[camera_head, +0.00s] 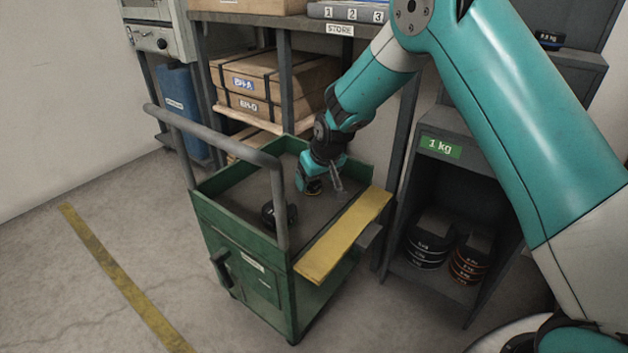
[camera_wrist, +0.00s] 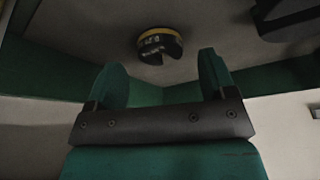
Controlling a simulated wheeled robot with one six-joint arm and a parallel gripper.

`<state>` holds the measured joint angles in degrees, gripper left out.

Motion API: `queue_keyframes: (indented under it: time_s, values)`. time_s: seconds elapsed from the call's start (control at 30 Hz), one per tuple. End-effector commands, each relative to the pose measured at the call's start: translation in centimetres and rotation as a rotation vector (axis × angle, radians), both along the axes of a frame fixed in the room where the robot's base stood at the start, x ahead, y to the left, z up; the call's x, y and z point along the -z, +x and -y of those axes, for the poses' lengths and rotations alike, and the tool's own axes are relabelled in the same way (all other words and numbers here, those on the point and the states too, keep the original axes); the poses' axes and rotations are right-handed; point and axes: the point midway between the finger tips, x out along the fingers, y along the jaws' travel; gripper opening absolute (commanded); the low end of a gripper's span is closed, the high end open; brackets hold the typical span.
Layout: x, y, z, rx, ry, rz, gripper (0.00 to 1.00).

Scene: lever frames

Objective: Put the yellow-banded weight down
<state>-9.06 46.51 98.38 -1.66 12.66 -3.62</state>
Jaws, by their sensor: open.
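The yellow-banded weight (camera_wrist: 158,42) is a small black slotted disc with a yellow band around its edge. In the wrist view it rests on a grey surface beyond my fingertips, apart from both of them. My gripper (camera_wrist: 163,70) is open, with nothing between its two green fingers. In the head view my gripper (camera_head: 324,174) is low over the tray of the green cart (camera_head: 232,222). The weight (camera_head: 313,188) shows there just below it, partly covered by the gripper.
Another black weight (camera_head: 279,214) stands on the tray near the cart's grey handle (camera_head: 215,133). A yellow ledge (camera_head: 345,235) runs along the cart's right side. A 1 kg cabinet (camera_head: 440,149) holds stacked weights at the right.

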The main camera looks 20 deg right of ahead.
Motion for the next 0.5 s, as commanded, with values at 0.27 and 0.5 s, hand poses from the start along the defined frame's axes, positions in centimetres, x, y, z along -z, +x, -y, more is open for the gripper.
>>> queue_keyframes:
  time_s: [0.27, 0.5]
  values:
    - [-6.3, -2.3, 0.6, 0.000, 0.000, 0.001, 0.77]
    - [-8.7, -3.4, 0.7, -0.002, 0.002, 0.001, 0.77]
